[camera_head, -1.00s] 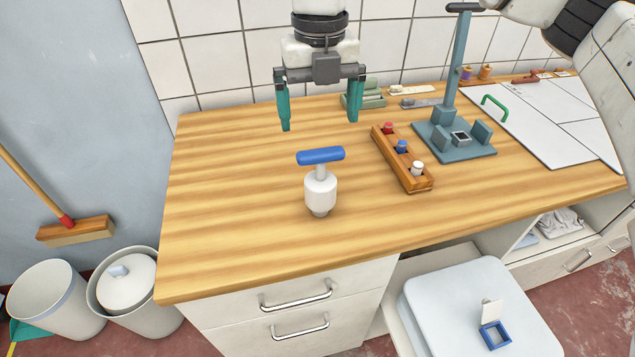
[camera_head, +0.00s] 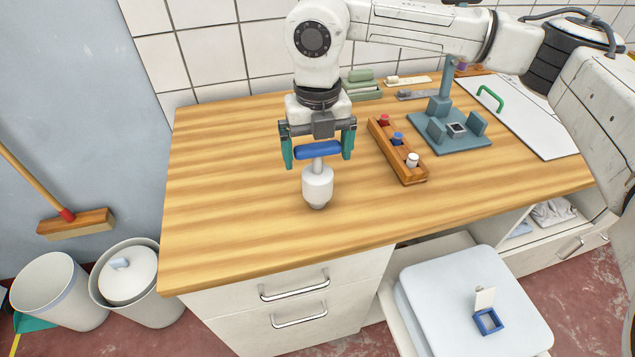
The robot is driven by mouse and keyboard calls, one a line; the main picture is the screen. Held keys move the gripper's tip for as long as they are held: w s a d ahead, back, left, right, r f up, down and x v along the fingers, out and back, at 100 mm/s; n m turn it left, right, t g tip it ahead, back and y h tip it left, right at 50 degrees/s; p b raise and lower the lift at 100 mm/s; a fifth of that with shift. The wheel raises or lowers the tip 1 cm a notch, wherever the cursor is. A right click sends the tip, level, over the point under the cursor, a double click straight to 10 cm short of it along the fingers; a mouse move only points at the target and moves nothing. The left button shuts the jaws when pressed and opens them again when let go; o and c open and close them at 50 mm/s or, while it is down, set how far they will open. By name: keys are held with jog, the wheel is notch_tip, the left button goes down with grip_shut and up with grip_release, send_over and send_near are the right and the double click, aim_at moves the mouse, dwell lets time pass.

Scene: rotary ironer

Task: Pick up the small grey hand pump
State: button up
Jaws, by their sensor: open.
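The small hand pump (camera_head: 317,185) stands upright on the wooden table. It has a light grey body, a short stem and a blue crossbar handle (camera_head: 318,150). My gripper (camera_head: 318,155) points down over it with its teal fingers open. One finger is at the left end of the blue handle and the other at its right end. Small gaps seem to remain; contact cannot be made out. The pump's base rests on the tabletop.
A wooden rack (camera_head: 398,153) with red, blue and white-topped items stands close to the right. Behind it is a teal press stand (camera_head: 450,130). A white board (camera_head: 535,115) with a green handle lies at the right. The table's left side (camera_head: 220,190) is clear.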

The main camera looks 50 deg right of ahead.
jog(key=shift+c, duration=0.2)
jog(key=c, duration=1.2)
jog(key=shift+r, duration=0.15)
